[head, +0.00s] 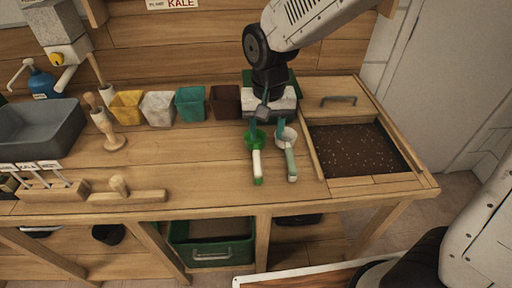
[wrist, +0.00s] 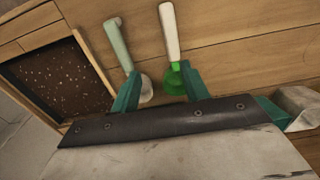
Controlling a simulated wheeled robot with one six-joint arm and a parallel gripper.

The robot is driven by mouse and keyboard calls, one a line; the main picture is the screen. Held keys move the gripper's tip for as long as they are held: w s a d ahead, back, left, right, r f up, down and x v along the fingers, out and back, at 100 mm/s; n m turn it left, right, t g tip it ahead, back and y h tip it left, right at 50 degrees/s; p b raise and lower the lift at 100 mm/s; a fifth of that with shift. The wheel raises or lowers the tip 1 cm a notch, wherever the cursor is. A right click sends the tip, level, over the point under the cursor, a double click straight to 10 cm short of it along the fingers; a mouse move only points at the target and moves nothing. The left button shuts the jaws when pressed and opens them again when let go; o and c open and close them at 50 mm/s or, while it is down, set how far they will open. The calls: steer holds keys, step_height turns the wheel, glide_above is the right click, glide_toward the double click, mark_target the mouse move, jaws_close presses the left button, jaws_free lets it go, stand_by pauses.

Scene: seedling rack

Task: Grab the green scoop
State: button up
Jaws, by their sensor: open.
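The green scoop (head: 257,160) lies on the wooden bench, its green bowl toward the back and its white handle toward the front edge. In the wrist view the green scoop (wrist: 172,42) shows its handle pointing away, with its bowl beside one teal finger and partly hidden. My gripper (head: 266,132) is above the bowl ends of the scoops, its fingers apart and pointing down. In the wrist view my gripper (wrist: 158,86) has nothing between its fingers that I can see held. Whether a finger touches a scoop I cannot tell.
A second scoop (head: 291,163), white with a pale green handle, lies just right of the green one. A soil bin (head: 318,160) is set in the bench at right. Several pots, including a teal pot (head: 190,104), stand at back left.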

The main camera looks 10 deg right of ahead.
mark_target(257, 154)
steer(key=shift+w+a+f, duration=0.15)
steer(key=shift+a+f, duration=0.35)
steer(key=shift+f, duration=0.05)
steer(key=shift+w+a+f, duration=0.15)
steer(key=shift+a+f, duration=0.3)
steer(key=shift+f, duration=0.05)
steer(key=f, duration=0.7)
steer(key=shift+s+a+f, duration=0.15)
steer(key=shift+a+f, duration=0.05)
steer(key=shift+f, duration=0.1)
jaws_close()
